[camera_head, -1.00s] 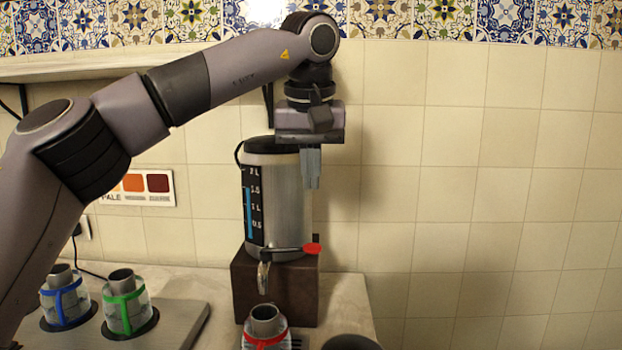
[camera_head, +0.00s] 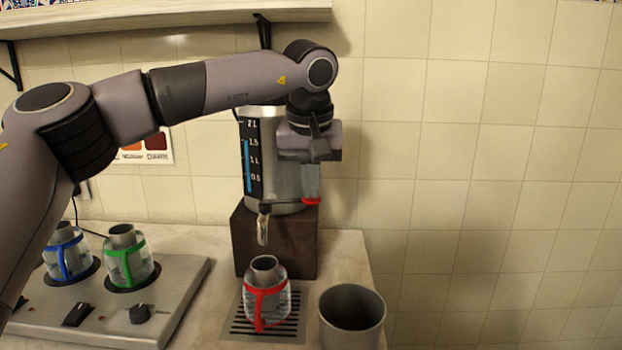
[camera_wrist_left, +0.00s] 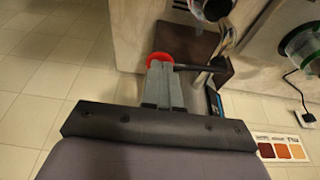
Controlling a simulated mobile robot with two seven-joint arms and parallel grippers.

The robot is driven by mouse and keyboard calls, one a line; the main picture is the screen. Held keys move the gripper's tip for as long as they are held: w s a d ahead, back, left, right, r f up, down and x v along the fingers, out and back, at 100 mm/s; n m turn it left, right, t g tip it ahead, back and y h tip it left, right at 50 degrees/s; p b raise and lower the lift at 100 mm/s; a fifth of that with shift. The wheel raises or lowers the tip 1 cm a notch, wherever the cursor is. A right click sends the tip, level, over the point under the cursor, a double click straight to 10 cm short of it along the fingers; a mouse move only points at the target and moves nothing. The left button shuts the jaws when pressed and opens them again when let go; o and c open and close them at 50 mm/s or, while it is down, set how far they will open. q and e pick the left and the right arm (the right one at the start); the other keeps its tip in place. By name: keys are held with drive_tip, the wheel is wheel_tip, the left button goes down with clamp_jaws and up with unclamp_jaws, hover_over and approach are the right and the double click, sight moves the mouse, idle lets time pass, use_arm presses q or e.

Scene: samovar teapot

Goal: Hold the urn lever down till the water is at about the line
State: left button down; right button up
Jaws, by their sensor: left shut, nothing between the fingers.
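The silver urn (camera_head: 285,165) stands on a dark brown block, with a blue level gauge (camera_head: 247,165) on its left front. Its lever (camera_head: 311,201) has a red end and sticks out to the right; the red end also shows in the wrist view (camera_wrist_left: 158,57). My left gripper (camera_head: 311,194) is shut and points down, its fingertips right at the red end; I cannot tell whether they touch it. A small pot with a red band (camera_head: 267,297) stands below the spout (camera_head: 263,229). I see no water stream. My right gripper is not in view.
The pot stands on a slotted drip tray (camera_head: 237,326). A grey open cup (camera_head: 351,318) is to its right. Pots with blue (camera_head: 67,255) and green (camera_head: 129,259) bands stand on a steel hob (camera_head: 186,290). A shelf (camera_head: 150,17) hangs above.

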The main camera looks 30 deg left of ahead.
use_arm(q)
drive_tip(key=shift+p, duration=0.5)
drive_tip(key=shift+d+f+g+y+p, duration=0.15)
drive_tip(key=shift+d+g+y+p, duration=0.25)
drive_tip(key=shift+p, duration=0.75)
drive_tip(key=shift+w+f+p, duration=0.1)
drive_tip(key=shift+f+p, duration=0.2)
drive_tip(key=shift+p, duration=0.2)
wheel_tip(320, 180, down, 2)
drive_tip(key=shift+d+p, duration=0.1)
drive_tip(key=shift+p, duration=0.45)
drive_tip(key=shift+w+f, duration=0.1)
idle(5.1)
